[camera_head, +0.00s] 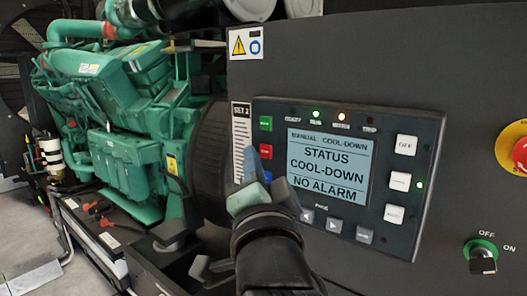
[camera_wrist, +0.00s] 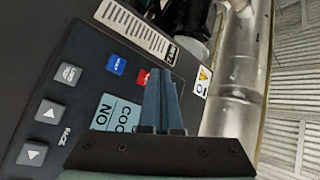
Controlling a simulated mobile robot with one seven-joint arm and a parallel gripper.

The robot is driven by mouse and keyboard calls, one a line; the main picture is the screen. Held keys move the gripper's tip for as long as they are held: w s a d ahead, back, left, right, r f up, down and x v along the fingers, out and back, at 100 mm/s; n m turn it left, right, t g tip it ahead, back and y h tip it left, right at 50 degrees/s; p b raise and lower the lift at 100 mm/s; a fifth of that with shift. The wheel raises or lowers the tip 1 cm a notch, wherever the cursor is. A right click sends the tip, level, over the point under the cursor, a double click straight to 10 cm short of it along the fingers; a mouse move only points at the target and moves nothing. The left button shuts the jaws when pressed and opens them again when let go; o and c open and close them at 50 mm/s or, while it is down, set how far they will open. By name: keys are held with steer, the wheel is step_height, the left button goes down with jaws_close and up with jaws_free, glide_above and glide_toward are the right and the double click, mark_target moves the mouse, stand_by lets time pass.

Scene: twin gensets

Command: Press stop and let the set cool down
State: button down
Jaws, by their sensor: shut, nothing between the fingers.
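The set 2 control panel (camera_head: 432,125) has a lit screen (camera_head: 328,163) reading "MANUAL COOL-DOWN", "STATUS COOL-DOWN", "NO ALARM". On its left edge are a green button (camera_head: 265,123), a red button (camera_head: 266,151) and a blue button (camera_head: 268,178). My gripper (camera_head: 251,155) is shut and empty, its tips beside the red button. In the wrist view my gripper (camera_wrist: 161,78) partly covers the red button (camera_wrist: 142,76); the blue button (camera_wrist: 115,65) is clear of it. I cannot tell whether the tips touch the red button. The green button is not visible there.
A green lamp (camera_head: 316,114) and an orange lamp (camera_head: 341,117) glow above the screen. White mode buttons (camera_head: 405,145) line the right side, with a green lamp by the middle one. The green engine (camera_head: 120,100) stands left.

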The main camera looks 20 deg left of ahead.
steer(key=s, duration=0.2)
steer(key=s+a, duration=0.2)
steer(key=s, duration=0.1)
steer(key=shift+s+p, duration=0.3)
stand_by(0.4)
steer(key=s+d+r+n+t+h+b, duration=0.3)
steer(key=s+d+r+t+h, duration=0.1)
steer(key=d, duration=0.4)
steer(key=s+d+r+n+t+h+b, duration=0.3)
steer(key=s+d+r+t+h, duration=0.1)
steer(key=d, duration=0.4)
steer(key=shift+s+r+n+t+b, duration=0.3)
steer(key=shift+s+r+n+b, duration=0.1)
steer(key=shift+s+r, duration=0.15)
steer(key=shift+f, duration=0.1)
stand_by(4.5)
